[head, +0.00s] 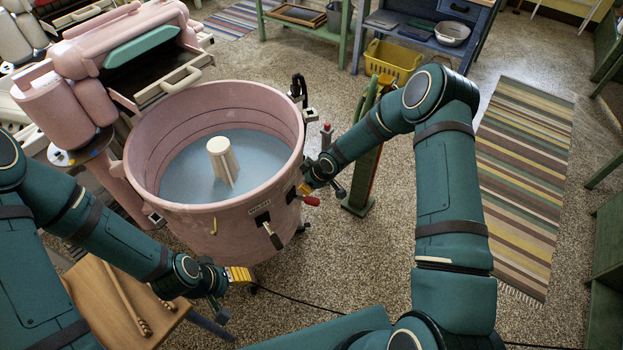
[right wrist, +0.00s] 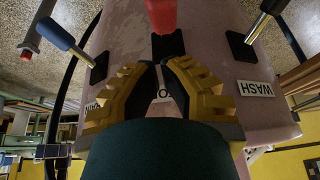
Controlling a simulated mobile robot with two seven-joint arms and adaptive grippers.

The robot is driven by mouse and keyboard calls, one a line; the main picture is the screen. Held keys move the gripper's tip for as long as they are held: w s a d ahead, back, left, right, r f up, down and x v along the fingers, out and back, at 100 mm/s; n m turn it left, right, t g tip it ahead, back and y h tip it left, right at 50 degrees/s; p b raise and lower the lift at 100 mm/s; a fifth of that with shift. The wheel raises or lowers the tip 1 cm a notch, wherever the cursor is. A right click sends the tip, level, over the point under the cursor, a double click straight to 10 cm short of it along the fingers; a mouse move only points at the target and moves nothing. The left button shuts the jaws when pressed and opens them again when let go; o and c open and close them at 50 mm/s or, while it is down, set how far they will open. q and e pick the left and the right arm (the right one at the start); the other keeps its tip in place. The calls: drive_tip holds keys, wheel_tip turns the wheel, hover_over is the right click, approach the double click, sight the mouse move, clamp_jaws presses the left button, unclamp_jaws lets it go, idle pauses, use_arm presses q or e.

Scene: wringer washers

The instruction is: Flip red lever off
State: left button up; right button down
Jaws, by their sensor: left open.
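The red lever (head: 310,200) juts from the side of the pink washer tub (head: 225,208). In the right wrist view the red lever (right wrist: 162,14) is large at the top centre, on a black plate. My right gripper (head: 303,186) is at the tub wall beside it. In the wrist view its yellow fingers (right wrist: 161,66) converge just below that plate; a partly hidden label shows behind them. The dark pads blend with the plate, so I cannot tell whether they meet. My left gripper (head: 218,301) is open and empty, low in front of the tub, apart from the levers.
A blue-handled lever (right wrist: 62,38) and another lever (right wrist: 262,22) by a WASH label flank the red one. A wooden stool (head: 105,310) stands at lower left, near my left arm. A green post (head: 362,180) stands behind my right forearm. Speckled floor is clear towards the striped rug (head: 525,170).

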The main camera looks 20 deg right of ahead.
sight(307, 200)
use_arm(q)
drive_tip(key=shift+s+f, duration=0.1)
drive_tip(key=shift+f, duration=0.1)
use_arm(e)
drive_tip(key=shift+s+d+f, duration=0.2)
drive_tip(key=shift+f, duration=0.45)
drive_tip(key=shift+s+d+f, duration=0.15)
drive_tip(key=shift+d+f, duration=0.05)
drive_tip(key=shift+f, duration=0.4)
use_arm(q)
drive_tip(key=shift+f+b, duration=0.45)
drive_tip(key=shift+b, duration=0.15)
use_arm(e)
drive_tip(key=shift+s+d+f+t, duration=0.15)
drive_tip(key=shift+f+t, duration=0.1)
drive_tip(key=shift+t, duration=0.05)
